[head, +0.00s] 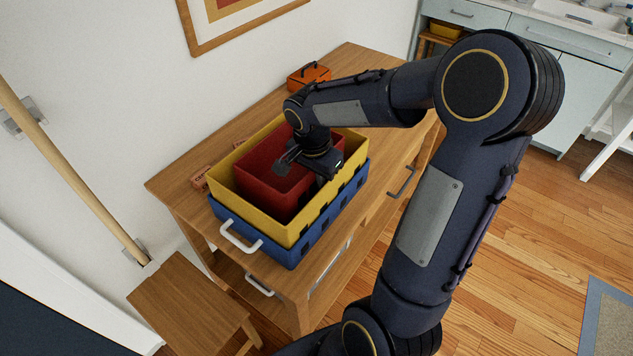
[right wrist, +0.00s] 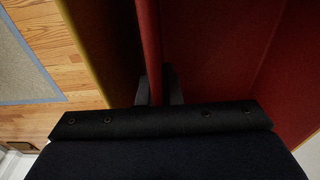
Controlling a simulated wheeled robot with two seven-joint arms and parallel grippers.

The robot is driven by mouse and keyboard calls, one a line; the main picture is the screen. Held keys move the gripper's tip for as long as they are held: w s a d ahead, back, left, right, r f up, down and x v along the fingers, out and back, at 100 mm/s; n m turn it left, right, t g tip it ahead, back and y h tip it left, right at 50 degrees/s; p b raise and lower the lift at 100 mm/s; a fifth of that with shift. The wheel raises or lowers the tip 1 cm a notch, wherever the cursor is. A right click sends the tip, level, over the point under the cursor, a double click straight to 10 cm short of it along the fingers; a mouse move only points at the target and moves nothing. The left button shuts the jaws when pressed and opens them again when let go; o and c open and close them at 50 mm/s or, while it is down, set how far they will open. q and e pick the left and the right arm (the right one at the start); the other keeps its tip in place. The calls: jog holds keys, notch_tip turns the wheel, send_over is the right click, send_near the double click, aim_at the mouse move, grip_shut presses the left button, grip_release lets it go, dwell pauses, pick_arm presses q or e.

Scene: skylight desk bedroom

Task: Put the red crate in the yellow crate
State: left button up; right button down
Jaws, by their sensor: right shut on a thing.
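The red crate (head: 262,172) is inside the yellow crate (head: 286,230) in the head view, with the yellow walls around it. The yellow crate sits in a blue crate (head: 297,252) with a white handle. My right gripper (head: 289,161) reaches down over the red crate and is shut on its right-hand wall. In the right wrist view the red crate's wall (right wrist: 149,45) runs between the fingers (right wrist: 158,88), with the yellow rim (right wrist: 83,50) to the left. The arm hides part of both crates' far right end. Whether the red crate touches the yellow floor is hidden. My left gripper does not show.
The crates stand on a wooden desk (head: 335,75). An orange toolbox (head: 309,76) is at its back, and small reddish blocks (head: 200,177) lie left of the crates. A wooden stool (head: 185,300) stands in front. Open wooden floor (head: 530,230) lies to the right.

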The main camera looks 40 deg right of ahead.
jog(key=shift+f, duration=0.8)
